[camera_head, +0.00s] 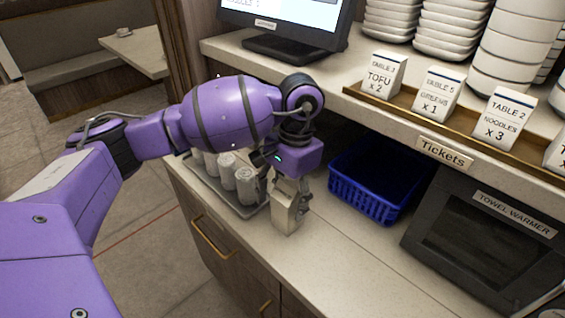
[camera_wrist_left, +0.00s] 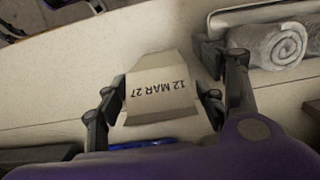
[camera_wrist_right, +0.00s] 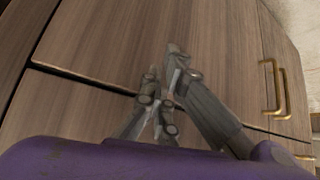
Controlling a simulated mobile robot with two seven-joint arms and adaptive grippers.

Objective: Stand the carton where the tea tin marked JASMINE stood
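The carton (camera_head: 287,219) is a pale, beige box with a sloped top, upright on or just above the counter, left of the blue basket. In the left wrist view the carton (camera_wrist_left: 158,90) shows the print "12 MAR 27", upside down. My left gripper (camera_head: 290,190) has its fingers on both sides of the carton, apparently closed on it; in the left wrist view the fingers (camera_wrist_left: 160,100) flank it closely. My right gripper (camera_wrist_right: 168,85) appears shut and empty in front of wooden cabinet fronts. No tea tin marked JASMINE shows in any view.
Rolled towels (camera_head: 246,183) lie on a grey tray (camera_head: 232,207) left of the carton. A blue basket (camera_head: 363,195) and a towel warmer (camera_head: 480,240) stand to the right. Above is a shelf with ticket cards (camera_head: 437,95), bowls and a screen (camera_head: 290,17). The front counter (camera_head: 340,265) is clear.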

